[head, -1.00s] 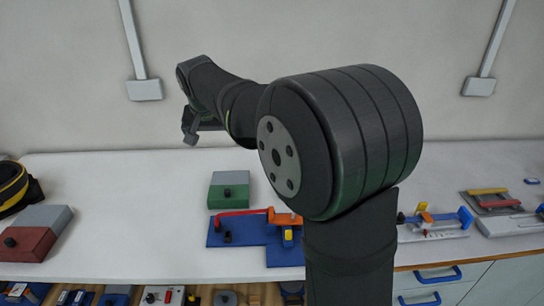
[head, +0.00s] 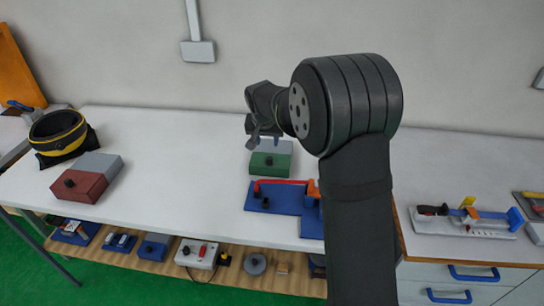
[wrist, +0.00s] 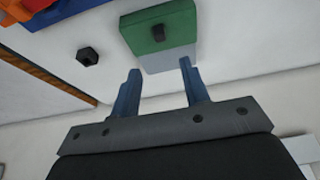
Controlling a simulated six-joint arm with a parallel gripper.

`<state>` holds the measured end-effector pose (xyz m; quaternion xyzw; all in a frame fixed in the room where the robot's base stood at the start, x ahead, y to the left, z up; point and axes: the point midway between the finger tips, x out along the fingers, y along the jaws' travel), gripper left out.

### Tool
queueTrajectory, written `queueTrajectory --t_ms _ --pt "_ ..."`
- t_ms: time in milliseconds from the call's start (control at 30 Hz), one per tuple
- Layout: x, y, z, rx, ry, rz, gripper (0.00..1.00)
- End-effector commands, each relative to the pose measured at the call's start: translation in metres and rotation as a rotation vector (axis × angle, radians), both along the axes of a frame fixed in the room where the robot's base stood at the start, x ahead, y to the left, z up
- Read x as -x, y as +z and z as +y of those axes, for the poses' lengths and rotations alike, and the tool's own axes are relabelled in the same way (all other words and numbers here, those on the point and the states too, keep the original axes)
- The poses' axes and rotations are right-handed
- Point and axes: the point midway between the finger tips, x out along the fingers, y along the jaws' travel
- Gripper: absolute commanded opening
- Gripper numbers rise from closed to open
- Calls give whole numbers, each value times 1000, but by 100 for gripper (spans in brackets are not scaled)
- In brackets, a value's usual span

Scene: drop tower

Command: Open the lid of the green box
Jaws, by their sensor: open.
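The green box (head: 265,168) stands on the white table with a grey part (head: 284,147) behind its green part. A black knob (head: 269,161) sits on its green top, which looks flat and closed. The box also shows at the top of the wrist view (wrist: 150,40), with the knob (wrist: 158,33) and the grey part between it and my fingers. My gripper (head: 262,142) is above and behind the box in the head view, apart from it. In the wrist view its blue fingers (wrist: 160,68) are spread and empty.
A blue board (head: 285,197) with a red bar lies in front of the box. A red and grey box (head: 80,187) and a black and yellow round item (head: 58,140) stand at left. The table between is clear. A black hexagonal piece (wrist: 88,56) shows in the wrist view.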

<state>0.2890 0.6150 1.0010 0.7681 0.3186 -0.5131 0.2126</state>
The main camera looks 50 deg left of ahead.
Motion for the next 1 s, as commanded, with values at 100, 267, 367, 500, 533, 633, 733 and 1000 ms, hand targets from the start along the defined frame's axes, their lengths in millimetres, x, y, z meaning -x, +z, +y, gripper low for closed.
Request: queueTrajectory --t_ms 100,267,367,500,533,633,733,1000 --pt "-8 -26 7 3 -1 1 42" --pt "-17 -58 16 3 -2 1 42" --pt "-22 -76 22 2 -1 1 42" --pt "-28 -97 28 1 0 1 42" --pt "-29 -100 29 1 0 1 42" --pt "-32 -109 32 -1 0 1 42" --pt "-34 -115 34 -1 0 0 42" --pt "-35 -117 35 -1 0 0 42"
